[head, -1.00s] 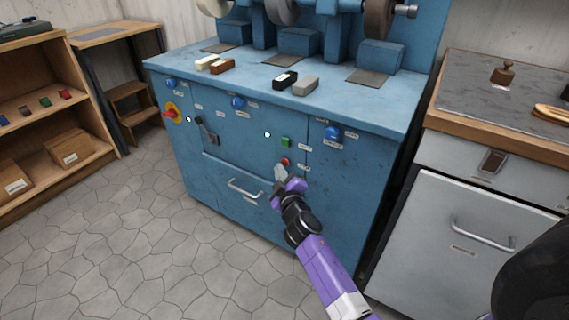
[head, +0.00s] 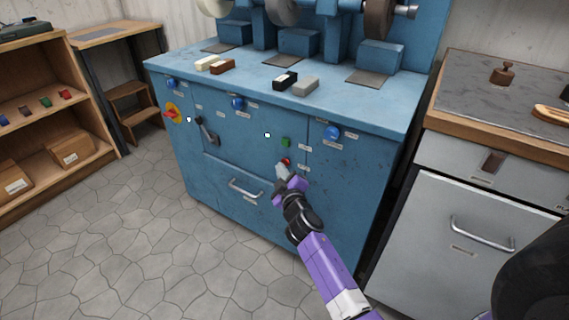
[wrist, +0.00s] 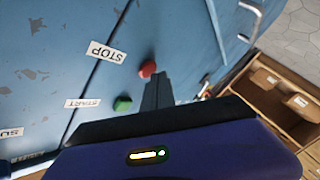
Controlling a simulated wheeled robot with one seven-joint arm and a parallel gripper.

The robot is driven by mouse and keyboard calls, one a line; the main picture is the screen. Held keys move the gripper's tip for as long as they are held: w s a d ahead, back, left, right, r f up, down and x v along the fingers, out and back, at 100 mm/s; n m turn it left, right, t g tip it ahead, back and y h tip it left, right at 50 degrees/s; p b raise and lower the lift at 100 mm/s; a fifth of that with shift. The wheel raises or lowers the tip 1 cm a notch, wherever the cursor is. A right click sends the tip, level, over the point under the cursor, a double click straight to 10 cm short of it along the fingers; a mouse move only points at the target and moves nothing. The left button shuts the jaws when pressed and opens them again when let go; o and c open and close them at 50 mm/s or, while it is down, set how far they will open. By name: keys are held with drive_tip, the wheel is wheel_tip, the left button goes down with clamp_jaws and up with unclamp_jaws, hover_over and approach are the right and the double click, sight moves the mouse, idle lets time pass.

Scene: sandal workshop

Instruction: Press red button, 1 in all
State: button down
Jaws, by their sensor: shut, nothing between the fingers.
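The red button (head: 287,161) is on the front of the blue machine cabinet, below a green button (head: 286,142). In the wrist view the red button (wrist: 148,68) is beside a STOP label (wrist: 106,52), and the green button (wrist: 122,104) is beside a START label (wrist: 82,103). My gripper (head: 281,170) is shut and empty, its tips right at the red button. In the wrist view the shut fingertips (wrist: 157,78) overlap the button's lower edge. I cannot tell whether they touch it.
The blue cabinet (head: 235,165) also has a drawer handle (head: 245,190), a lever (head: 207,132), a red-and-yellow rotary switch (head: 173,113) and blue knobs. A grey cabinet (head: 440,225) stands to the right and a wooden shelf (head: 45,110) to the left. The floor in front is clear.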

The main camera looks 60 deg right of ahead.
drive_tip(key=shift+d, duration=0.45)
idle(0.6)
drive_tip(key=shift+a+b, duration=0.3)
drive_tip(key=shift+a, duration=0.55)
drive_tip(key=a+b, duration=0.2)
drive_tip(key=a, duration=0.3)
drive_tip(key=shift+w+b, duration=0.15)
drive_tip(key=shift+b, duration=0.25)
drive_tip(key=shift+w+a, duration=0.1)
idle(0.8)
